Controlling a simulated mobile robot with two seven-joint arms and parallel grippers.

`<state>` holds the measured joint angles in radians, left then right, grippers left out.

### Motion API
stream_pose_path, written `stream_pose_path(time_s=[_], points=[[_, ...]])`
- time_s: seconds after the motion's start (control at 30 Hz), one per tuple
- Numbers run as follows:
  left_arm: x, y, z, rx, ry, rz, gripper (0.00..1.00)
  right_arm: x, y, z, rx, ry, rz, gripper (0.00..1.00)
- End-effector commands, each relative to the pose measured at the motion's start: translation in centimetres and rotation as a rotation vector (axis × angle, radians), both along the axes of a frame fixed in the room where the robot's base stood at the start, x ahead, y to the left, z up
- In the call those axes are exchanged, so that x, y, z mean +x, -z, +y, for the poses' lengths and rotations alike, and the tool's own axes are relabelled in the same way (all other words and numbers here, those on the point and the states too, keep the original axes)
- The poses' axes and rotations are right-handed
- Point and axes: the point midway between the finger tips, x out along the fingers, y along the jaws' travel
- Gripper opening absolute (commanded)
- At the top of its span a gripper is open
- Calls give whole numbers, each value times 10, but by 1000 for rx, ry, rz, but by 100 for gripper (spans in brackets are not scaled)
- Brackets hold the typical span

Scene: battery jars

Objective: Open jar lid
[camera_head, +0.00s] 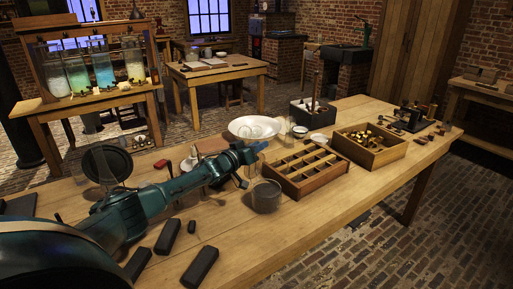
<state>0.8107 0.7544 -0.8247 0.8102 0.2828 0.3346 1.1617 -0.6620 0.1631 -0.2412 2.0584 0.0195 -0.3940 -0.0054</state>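A squat grey glass jar (266,196) stands on the wooden workbench, just in front of my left gripper (250,160). I cannot make out a separate lid on it. A larger clear glass vessel with a dark round disc (107,165) is at the bench's left, behind my teal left arm; I cannot tell whether the disc is a lid. My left gripper is near the jar's upper back edge, and its fingertips are too small to tell whether they are open or shut. I see no contact clearly. My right gripper is not in view.
A divided wooden tray (312,188) stands right of the jar, with a box of brass parts (372,158) beyond. A white bowl (255,128) is behind the gripper. Several dark blocks (200,267) lie in front of my arm. The bench's front right (330,222) is clear.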

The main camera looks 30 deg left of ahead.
Motion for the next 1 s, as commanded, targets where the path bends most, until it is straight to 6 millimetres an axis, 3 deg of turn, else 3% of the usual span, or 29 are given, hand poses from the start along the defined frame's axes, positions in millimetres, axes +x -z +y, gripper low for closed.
stream_pose_path(time_s=[0.27,0.8,1.0], points=[[-16,1,3,-2,-1,2,27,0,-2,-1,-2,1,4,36],[-99,2,14,1,2,4,27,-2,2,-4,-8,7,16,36],[-120,1,18,-1,0,3,27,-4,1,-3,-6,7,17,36]])
